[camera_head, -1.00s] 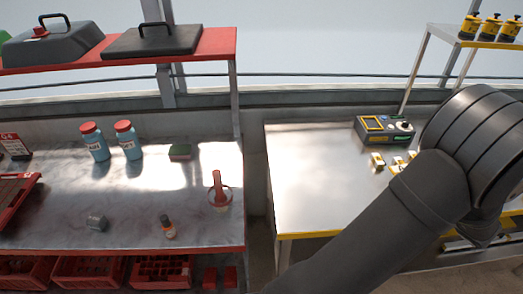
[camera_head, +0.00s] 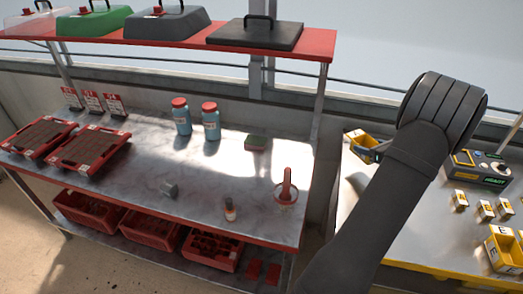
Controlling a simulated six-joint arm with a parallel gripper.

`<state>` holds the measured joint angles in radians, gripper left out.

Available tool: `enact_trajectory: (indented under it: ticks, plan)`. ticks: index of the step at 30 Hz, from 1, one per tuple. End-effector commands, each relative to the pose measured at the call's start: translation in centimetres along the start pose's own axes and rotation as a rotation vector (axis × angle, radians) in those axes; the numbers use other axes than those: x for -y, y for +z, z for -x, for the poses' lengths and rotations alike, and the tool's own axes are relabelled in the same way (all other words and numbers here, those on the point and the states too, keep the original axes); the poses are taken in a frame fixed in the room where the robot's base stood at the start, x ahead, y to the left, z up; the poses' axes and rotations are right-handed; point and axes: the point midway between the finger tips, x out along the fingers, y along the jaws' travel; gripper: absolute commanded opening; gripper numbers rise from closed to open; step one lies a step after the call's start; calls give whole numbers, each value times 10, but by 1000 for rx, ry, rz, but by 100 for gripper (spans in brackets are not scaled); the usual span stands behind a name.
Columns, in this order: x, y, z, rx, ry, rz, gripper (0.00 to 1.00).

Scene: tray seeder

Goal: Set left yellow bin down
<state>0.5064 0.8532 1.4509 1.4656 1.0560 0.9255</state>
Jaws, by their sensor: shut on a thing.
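A small yellow bin (camera_head: 357,140) with a pale inside shows at the left of the yellow-edged bench (camera_head: 405,262), partly hidden behind my arm. My gripper (camera_head: 378,150) is mostly hidden by the arm's dark links; the small dark part beside the bin's right side is shut on it. I cannot tell whether the bin's base touches the bench top. A second yellow bin (camera_head: 503,250), marked with a letter, stands at the right edge of the view on the same bench.
A grey and yellow device (camera_head: 478,168) and several small yellow-and-white boxes (camera_head: 460,200) stand right of my arm. Left is a red-edged bench with blue bottles (camera_head: 181,117), a red-handled tool (camera_head: 287,188) and seed trays (camera_head: 90,149). A gap separates the benches.

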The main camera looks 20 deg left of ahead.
Motion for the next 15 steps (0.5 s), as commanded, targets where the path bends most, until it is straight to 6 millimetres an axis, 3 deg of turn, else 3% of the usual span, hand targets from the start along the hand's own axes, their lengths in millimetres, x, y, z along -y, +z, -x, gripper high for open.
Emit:
enact_trajectory:
  ticks: [1, 3, 8, 15]
  plan:
    - [-13, 10, -24, 1, 35, 16, 35]
    - [-30, 20, -52, 1, 74, 33, 35]
    - [-75, 44, -114, 3, 161, 70, 35]
    - [-158, 75, -198, 6, 293, 128, 35]
